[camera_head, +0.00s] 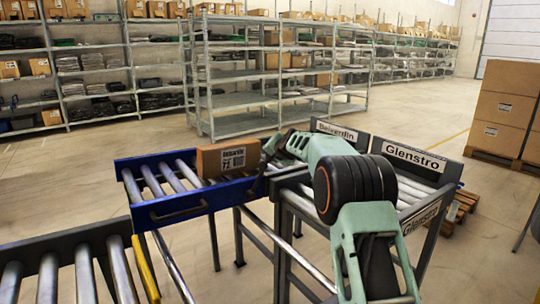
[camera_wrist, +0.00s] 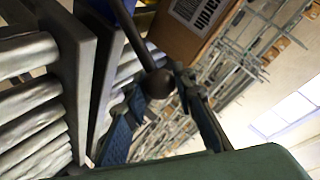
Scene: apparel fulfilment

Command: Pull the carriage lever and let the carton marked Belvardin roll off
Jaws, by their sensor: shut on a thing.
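A brown carton (camera_head: 228,158) with a printed label stands on the rollers of the blue carriage (camera_head: 180,208); its name is too small to read surely. The carton also shows at the top of the wrist view (camera_wrist: 196,22). My gripper (camera_head: 272,147) is at the carriage's right end, beside the carton, with my arm reaching from the lower right. In the wrist view a dark rod with a round knob, the lever (camera_wrist: 158,83), sits between my fingers, which are shut on it. The receiving lane with the Belvardin sign (camera_head: 337,131) is partly hidden behind my arm.
A second lane bears the Glenstro sign (camera_head: 413,157) to the right of the Belvardin one. A grey roller conveyor (camera_head: 60,262) with a yellow end piece stands at lower left. Racks (camera_head: 280,70) line the back; stacked cartons (camera_head: 507,100) stand at right.

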